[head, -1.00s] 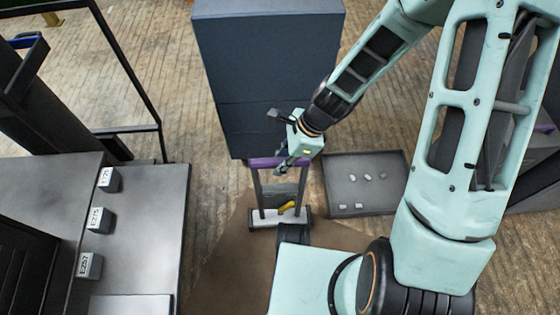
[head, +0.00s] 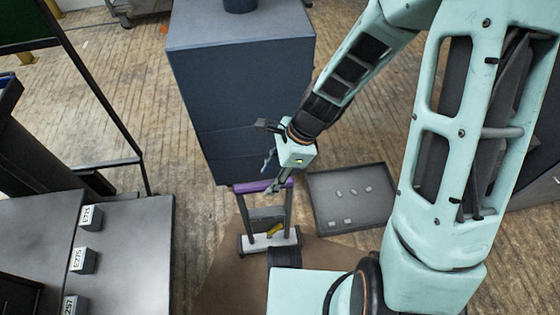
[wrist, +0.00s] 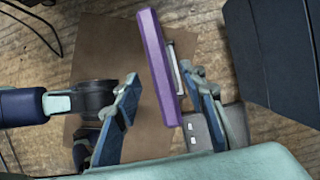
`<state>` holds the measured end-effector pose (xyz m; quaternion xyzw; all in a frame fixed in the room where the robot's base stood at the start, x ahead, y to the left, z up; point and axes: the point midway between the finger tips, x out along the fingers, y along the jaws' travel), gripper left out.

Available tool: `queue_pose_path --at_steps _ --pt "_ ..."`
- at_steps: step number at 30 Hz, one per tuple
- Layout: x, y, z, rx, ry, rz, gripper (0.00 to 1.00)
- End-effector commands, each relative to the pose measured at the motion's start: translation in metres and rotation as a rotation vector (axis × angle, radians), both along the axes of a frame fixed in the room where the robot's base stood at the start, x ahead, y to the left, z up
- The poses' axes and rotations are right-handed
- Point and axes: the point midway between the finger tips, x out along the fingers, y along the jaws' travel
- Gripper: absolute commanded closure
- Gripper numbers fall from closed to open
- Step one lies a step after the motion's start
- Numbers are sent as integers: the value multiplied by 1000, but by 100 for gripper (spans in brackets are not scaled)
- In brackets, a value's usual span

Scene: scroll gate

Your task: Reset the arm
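My gripper (head: 268,175) is at the purple bar (head: 263,187), which tops an upright frame with a pale base (head: 270,241). In the wrist view, my gripper (wrist: 160,77) is open, with its two blue-grey fingers apart. The purple bar (wrist: 160,66) runs between the fingers in the picture, with gaps on both sides. Whether it lies at fingertip depth I cannot tell.
A tall dark blue cabinet (head: 240,80) stands behind the frame. A grey tray (head: 350,213) with a few pale pieces lies to the right.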

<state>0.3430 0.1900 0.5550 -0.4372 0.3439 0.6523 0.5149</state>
Motion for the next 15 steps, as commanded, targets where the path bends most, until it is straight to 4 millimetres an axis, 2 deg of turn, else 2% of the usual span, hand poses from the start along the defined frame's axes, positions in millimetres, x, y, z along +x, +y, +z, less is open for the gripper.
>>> queue_pose_path --at_steps 6,15 --pt "5 -14 34 0 -7 0 62" --pt "7 -25 63 1 -3 0 62"
